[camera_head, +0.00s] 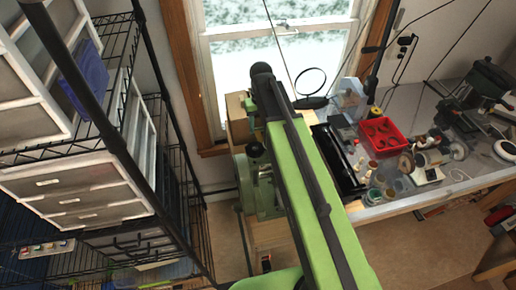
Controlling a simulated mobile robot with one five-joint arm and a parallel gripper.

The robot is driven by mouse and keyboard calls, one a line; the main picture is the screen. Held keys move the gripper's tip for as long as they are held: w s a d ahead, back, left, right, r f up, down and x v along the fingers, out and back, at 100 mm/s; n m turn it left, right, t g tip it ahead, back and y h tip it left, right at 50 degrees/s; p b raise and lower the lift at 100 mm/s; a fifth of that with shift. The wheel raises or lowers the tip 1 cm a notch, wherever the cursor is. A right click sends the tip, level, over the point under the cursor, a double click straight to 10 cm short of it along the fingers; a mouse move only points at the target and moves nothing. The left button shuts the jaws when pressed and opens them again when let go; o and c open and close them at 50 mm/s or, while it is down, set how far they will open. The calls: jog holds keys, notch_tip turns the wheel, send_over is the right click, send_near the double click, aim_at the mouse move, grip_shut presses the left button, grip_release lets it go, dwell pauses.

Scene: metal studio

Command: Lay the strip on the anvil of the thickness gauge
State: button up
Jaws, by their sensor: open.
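I cannot make out the strip or the thickness gauge with its anvil among the small items on the workbench (385,212). My green arm rises from the bottom edge through the middle of the picture and covers part of the bench's left end. Its dark upper end is in front of the window. I see no fingertips of my gripper in this view.
A red tray (381,136) and a long black tray (338,160) lie on the bench among jars and tools. A small machine with wheels (428,172) stands to their right. Wire shelving with drawers (75,195) fills the left. Brown floor (410,258) shows before the bench.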

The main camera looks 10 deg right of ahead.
aim_at(260, 139)
jog(key=shift+f+b, duration=2.65)
jog(key=shift+f, duration=0.45)
jog(key=shift+r, duration=0.15)
grip_shut()
